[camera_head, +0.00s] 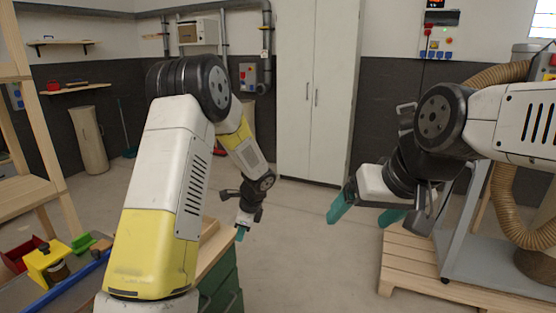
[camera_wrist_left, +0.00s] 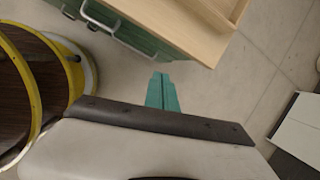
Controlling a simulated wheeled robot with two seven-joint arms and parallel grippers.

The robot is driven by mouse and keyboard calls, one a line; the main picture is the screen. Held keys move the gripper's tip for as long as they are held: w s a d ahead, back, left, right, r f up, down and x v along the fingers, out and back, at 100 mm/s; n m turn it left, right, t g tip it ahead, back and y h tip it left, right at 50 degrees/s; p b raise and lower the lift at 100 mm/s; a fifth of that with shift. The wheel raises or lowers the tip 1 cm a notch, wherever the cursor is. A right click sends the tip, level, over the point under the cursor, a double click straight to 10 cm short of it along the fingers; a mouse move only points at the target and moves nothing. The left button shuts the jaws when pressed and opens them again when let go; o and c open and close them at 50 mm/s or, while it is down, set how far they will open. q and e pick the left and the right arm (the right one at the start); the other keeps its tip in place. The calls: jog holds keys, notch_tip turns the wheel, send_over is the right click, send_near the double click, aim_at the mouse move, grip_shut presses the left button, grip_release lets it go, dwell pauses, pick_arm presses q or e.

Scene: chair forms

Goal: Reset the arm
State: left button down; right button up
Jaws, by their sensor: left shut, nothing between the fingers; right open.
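My left arm rises in the middle of the head view and bends down to my left gripper (camera_head: 241,233), which hangs low beside the wooden-topped green cabinet (camera_head: 222,283). In the left wrist view its teal fingers (camera_wrist_left: 161,90) are pressed together and empty, with bare floor behind them. My right arm comes in from the right edge. My right gripper (camera_head: 358,222) has its teal fingers spread apart and empty, pointing down and to the left in front of the floor.
The cabinet's wooden top shows in the left wrist view (camera_wrist_left: 190,22), close to the left fingers. A wooden pallet (camera_head: 400,262) carries a grey frame at right. Red, yellow and blue items lie at lower left. A tall white cupboard (camera_head: 318,90) stands behind. The middle floor is clear.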

pick_arm(q)
jog(key=s+a+r+n+t+h, duration=0.1)
jog(key=s+r+n, duration=0.35)
jog(key=r, duration=0.45)
jog(key=s+a+r+n+h, duration=0.1)
jog(key=s+a+r+n, duration=0.1)
jog(key=s+r+n, duration=0.5)
jog(key=s+d+r+n+t+h, duration=0.1)
jog(key=s+r+n, duration=0.2)
jog(key=s+r, duration=0.2)
jog(key=s+d+r+n+t+h, duration=0.1)
jog(key=s+r+n, duration=0.3)
jog(key=s, duration=0.8)
jog(key=shift+r+t+h, duration=0.6)
jog(key=shift+r+h, duration=0.1)
jog(key=shift+r, duration=0.45)
